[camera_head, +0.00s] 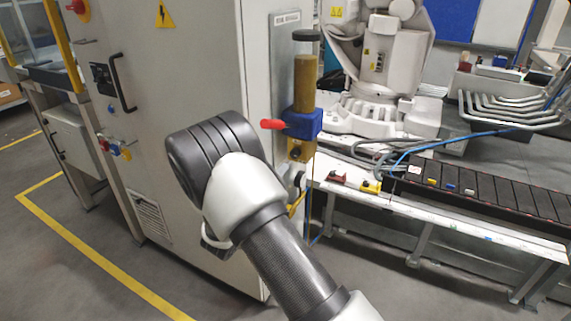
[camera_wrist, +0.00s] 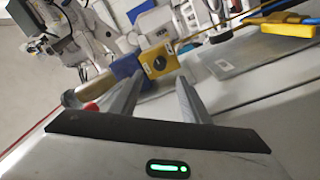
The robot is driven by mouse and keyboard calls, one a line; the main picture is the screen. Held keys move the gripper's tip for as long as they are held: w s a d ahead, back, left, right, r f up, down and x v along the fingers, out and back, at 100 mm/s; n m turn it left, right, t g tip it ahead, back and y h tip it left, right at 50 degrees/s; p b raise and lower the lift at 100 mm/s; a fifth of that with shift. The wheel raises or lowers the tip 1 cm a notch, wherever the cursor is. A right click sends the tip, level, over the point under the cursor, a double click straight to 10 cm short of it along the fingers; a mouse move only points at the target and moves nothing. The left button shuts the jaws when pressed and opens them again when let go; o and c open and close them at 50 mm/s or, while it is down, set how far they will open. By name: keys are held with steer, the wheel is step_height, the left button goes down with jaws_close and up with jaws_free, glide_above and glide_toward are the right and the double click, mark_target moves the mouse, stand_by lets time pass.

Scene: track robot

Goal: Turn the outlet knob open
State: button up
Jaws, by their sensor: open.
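A clear upright cylinder with yellowish contents (camera_head: 305,85) is mounted on the cabinet side in the head view. Below it is a blue valve body (camera_head: 303,122) with a red handle (camera_head: 272,124) pointing left. Under that is a yellow block (camera_head: 300,149) with a dark round part on its face. In the wrist view the yellow block (camera_wrist: 158,60) lies just beyond the fingertips, with the blue body (camera_wrist: 126,66) behind and the red handle (camera_wrist: 91,107) partly hidden by the left finger. My gripper (camera_wrist: 161,77) is open and empty. The head view hides its fingers behind my arm.
The tall grey cabinet (camera_head: 190,95) fills the left and centre. A bench with a dark conveyor (camera_head: 480,188) and a white robot arm (camera_head: 378,60) stand to the right. Blue and grey cables (camera_head: 400,158) lie on the bench. Floor (camera_head: 75,270) at the lower left is clear.

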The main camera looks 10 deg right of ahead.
steer(key=v, duration=0.8)
steer(key=shift+p, duration=0.35)
